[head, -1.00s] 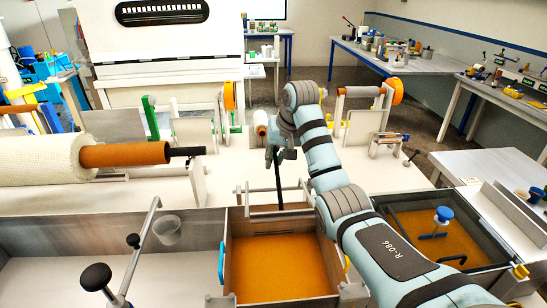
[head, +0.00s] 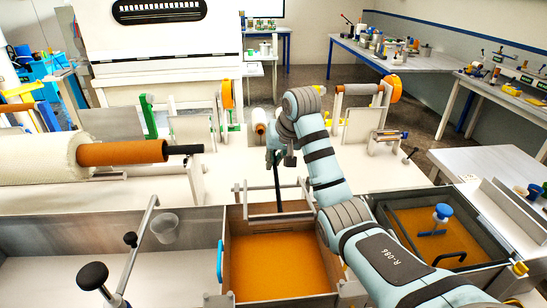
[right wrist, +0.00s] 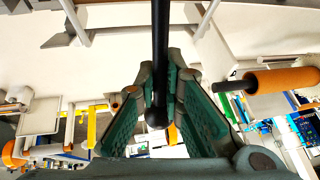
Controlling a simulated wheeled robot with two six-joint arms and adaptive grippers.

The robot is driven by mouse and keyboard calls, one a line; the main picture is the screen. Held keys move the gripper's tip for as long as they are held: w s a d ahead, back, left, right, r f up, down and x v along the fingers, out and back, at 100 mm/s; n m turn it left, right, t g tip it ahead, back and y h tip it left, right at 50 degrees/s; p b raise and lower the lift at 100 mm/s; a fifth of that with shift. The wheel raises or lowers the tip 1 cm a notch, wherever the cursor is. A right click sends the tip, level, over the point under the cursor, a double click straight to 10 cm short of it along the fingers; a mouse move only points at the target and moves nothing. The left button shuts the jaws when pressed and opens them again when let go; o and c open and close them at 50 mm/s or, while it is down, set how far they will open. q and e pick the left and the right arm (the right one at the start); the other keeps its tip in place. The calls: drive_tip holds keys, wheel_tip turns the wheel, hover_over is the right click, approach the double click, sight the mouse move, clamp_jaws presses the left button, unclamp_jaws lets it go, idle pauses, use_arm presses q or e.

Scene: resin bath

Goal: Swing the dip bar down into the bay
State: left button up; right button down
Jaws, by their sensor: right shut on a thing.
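The dip bar's black handle (head: 279,190) stands nearly upright over the back of the bay, and its round end (right wrist: 157,118) shows in the right wrist view. My right gripper (head: 280,158) is shut on this handle near its top; in the right wrist view its two green-padded fingers (right wrist: 160,95) lie either side of the rod. The bar's grey frame (head: 245,196) sits at the back rim, above the resin. The bay (head: 225,240) is an open grey tank holding flat orange resin. My left gripper is not in view.
A second orange-filled tank (head: 375,205) with a blue-knobbed tool (head: 441,214) lies to the right. A large white roll (head: 40,165) on an orange core is at the left. A grey lever with a black knob (head: 93,275) stands front left, beside a clear cup (head: 165,227).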

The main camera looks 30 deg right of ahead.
drive_tip(key=s+a+f+t+h+b, duration=0.2)
drive_tip(key=s+a+f+t+b, duration=0.1)
drive_tip(key=s+f+t+b, duration=0.1)
drive_tip(key=shift+s+f+n+t+b, duration=0.4)
drive_tip(key=shift+s+f+t, duration=0.5)
drive_tip(key=shift+s, duration=0.35)
drive_tip(key=c, duration=1.7)
unclamp_jaws()
drive_tip(key=shift+w, duration=0.1)
drive_tip(key=v, duration=0.7)
drive_tip(key=shift+a+r, duration=0.15)
drive_tip(key=shift+a, duration=0.05)
